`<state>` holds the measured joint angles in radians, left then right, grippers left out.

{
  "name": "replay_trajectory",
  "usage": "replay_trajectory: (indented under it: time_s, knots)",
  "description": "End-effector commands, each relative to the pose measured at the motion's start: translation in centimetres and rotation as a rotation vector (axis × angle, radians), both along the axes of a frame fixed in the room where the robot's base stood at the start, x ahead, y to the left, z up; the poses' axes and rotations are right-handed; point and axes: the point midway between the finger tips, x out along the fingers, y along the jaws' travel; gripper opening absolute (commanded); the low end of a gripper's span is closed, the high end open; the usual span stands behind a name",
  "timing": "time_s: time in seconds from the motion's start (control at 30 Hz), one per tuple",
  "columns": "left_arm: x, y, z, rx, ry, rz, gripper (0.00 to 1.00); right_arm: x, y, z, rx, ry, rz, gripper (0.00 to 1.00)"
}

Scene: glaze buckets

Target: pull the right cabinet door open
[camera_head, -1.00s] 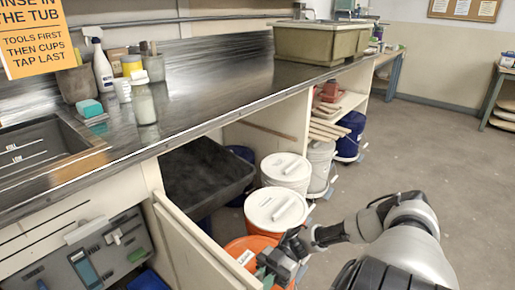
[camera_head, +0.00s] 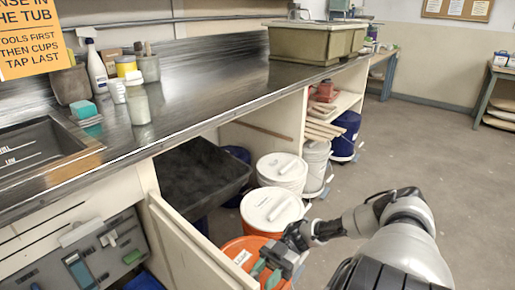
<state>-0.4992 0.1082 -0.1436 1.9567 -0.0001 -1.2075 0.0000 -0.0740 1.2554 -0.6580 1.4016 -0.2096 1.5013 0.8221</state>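The right cabinet door (camera_head: 192,248) is a cream panel seen nearly edge-on. It is swung outward from the cabinet front under the counter, at lower centre-left. Its near end reaches toward the bottom of the view. My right gripper (camera_head: 268,272) is beyond the door's right side, in front of an orange bucket (camera_head: 238,247). Its fingers point down and left, and I cannot tell whether they are open or shut or touch the door. No handle shows on the door. My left gripper is not in view.
White-lidded buckets (camera_head: 271,208) and a black tub (camera_head: 203,172) fill the space under the counter (camera_head: 200,95). A sink (camera_head: 38,147) is at the left, with bottles and cups behind it. Grey floor (camera_head: 425,145) at the right is clear.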

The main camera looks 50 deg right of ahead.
Motion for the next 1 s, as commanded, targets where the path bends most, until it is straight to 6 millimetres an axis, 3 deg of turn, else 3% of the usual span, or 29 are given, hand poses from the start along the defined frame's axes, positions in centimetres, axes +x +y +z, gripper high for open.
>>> replay_trajectory:
  time_s: [0.2, 0.4, 1.0]
  knots:
    - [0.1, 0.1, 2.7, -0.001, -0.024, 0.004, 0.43, -0.2, -4.6, -0.2, -0.003, -0.001, -0.004, 0.37]
    - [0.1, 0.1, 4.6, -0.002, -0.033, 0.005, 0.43, -0.4, -7.4, -0.2, -0.002, -0.001, -0.002, 0.37]
    - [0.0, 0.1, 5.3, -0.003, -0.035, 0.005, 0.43, -0.5, -8.2, 0.0, 0.0, 0.0, 0.0, 0.37]
